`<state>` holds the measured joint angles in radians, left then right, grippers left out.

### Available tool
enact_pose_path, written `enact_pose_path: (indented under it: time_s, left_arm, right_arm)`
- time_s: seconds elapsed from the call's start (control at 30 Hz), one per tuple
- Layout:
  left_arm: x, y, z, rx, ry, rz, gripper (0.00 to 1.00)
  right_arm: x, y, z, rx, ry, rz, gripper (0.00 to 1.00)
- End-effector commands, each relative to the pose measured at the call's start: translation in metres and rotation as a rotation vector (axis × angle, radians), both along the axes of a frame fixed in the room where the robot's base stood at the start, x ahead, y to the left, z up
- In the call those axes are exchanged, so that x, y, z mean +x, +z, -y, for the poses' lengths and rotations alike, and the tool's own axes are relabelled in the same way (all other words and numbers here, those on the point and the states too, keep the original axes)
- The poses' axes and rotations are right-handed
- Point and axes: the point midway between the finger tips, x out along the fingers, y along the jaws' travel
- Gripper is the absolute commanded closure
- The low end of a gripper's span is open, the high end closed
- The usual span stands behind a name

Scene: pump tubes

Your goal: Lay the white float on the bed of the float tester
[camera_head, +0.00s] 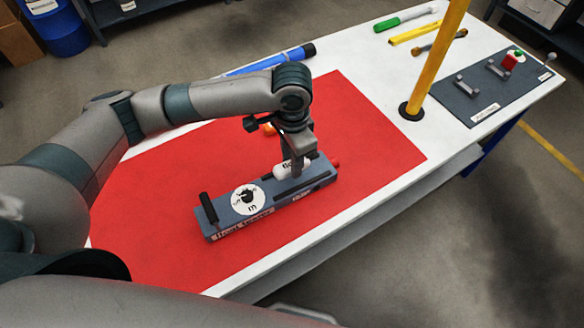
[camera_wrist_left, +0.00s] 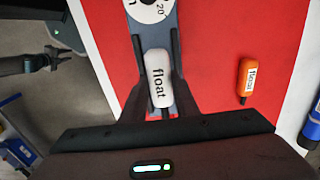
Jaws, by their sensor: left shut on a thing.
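The float tester (camera_head: 284,200) is a long blue-grey device on the red mat, with a round white dial (camera_head: 248,199) and a black handle at its left end. My left gripper (camera_head: 292,168) is over its right part, pointing down. It is shut on the white float (camera_head: 283,170), which also shows between the fingers in the left wrist view (camera_wrist_left: 158,78). The float lies lengthwise along the tester, at or just above its bed; I cannot tell whether it touches. A dark gripper shape, seemingly my right gripper (camera_wrist_left: 50,60), shows at the left of the wrist view.
An orange float (camera_wrist_left: 247,80) lies on the red mat (camera_head: 350,125) beside the tester. A yellow post (camera_head: 435,60) stands right of the mat. A grey board (camera_head: 495,85) with brackets is at the far right. Pens and a blue tube (camera_head: 270,60) lie along the back.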

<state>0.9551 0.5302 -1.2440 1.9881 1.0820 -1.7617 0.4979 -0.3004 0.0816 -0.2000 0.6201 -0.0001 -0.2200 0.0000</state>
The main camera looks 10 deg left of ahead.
Motion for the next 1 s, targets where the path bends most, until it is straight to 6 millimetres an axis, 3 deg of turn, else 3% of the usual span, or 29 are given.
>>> enact_pose_path:
  time_s: [0.17,0.5,1.0]
  left_arm:
    - [0.000,-0.004,0.000,0.000,0.001,0.000,0.95]
    - [0.000,-0.039,0.000,0.001,0.001,-0.001,0.95]
    - [-0.003,-0.050,0.000,0.002,0.000,-0.007,0.95]
  right_arm:
    - [0.000,0.003,0.000,0.000,0.000,0.000,0.69]
    - [0.000,0.014,-0.002,0.002,0.000,0.001,0.69]
    - [0.000,0.014,-0.003,0.003,-0.001,0.000,0.69]
